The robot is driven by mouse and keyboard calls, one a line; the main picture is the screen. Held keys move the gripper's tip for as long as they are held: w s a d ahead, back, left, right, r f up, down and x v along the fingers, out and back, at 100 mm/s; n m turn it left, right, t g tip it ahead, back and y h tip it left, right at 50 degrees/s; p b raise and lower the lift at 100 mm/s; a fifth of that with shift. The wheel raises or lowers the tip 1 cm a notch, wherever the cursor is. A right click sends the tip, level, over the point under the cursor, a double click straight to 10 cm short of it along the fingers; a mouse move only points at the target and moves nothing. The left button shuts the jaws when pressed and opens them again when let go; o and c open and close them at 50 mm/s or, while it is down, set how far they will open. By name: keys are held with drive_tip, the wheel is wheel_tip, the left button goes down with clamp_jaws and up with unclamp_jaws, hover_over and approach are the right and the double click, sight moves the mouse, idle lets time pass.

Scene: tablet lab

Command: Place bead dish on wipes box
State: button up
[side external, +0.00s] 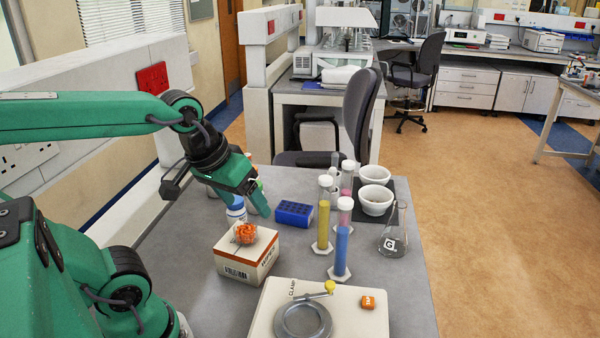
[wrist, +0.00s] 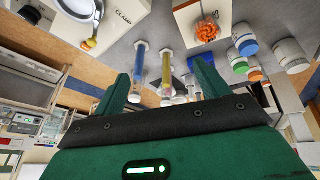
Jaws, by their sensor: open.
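The bead dish (side external: 246,233), a small clear dish of orange beads, sits on top of the wipes box (side external: 236,271), a white and orange carton on the grey bench. In the wrist view the dish (wrist: 207,31) shows upper right, against the box (wrist: 184,22). My gripper (side external: 259,207) is open and empty, above and behind the box, apart from the dish. In the wrist view its two green fingers (wrist: 166,84) are spread with nothing held between them.
A clamp plate (side external: 350,315) lies in front.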

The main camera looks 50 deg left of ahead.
drive_tip(key=m, duration=0.2)
drive_tip(key=s+d+m, duration=0.1)
drive_tip(key=m, duration=0.1)
drive_tip(key=shift+d+t, duration=0.1)
drive_tip(key=shift+t, duration=0.3)
